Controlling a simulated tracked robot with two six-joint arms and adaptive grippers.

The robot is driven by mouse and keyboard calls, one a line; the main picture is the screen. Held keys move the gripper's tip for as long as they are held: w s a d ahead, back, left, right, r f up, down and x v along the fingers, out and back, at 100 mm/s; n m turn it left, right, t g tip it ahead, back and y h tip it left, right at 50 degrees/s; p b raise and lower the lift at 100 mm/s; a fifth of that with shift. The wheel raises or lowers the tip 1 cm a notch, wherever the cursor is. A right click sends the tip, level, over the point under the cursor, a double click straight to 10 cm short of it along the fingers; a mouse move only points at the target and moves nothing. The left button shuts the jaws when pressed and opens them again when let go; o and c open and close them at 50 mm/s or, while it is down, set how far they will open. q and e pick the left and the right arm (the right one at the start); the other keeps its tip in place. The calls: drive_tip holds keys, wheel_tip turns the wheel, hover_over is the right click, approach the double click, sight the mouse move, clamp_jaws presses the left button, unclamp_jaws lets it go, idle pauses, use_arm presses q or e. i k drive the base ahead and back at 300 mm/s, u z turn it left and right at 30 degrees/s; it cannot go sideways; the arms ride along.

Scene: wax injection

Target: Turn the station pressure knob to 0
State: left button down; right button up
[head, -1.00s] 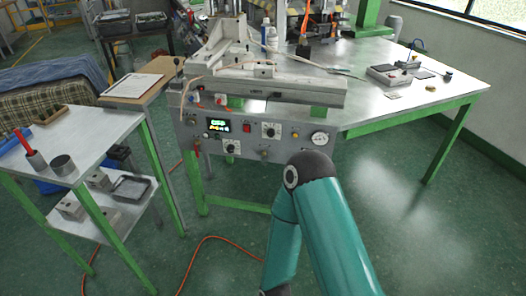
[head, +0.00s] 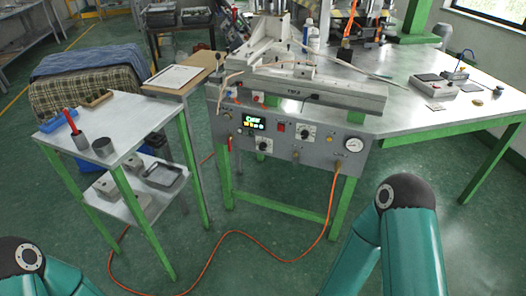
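The wax injection station's grey front panel (head: 323,157) faces me below the machine. It carries a black knob on a white plate (head: 303,132) at upper middle and another black knob (head: 263,145) lower left. A small brass-coloured knob (head: 295,156) sits below the upper one, and a round white gauge (head: 354,145) is at the right end. I cannot tell which knob is the pressure knob, nor read the dial marks or the gauge needle. My arms show only as teal links at the lower left and lower right. Neither gripper is in view.
A lit display (head: 254,122) and a red switch (head: 281,127) are on the panel. An orange hose (head: 240,233) runs from the panel over the floor. A small side table (head: 130,115) stands at left.

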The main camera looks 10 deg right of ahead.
sight(262, 147)
drive_tip(key=u, duration=0.05)
drive_tip(key=i, duration=1)
drive_tip(key=z, duration=0.05)
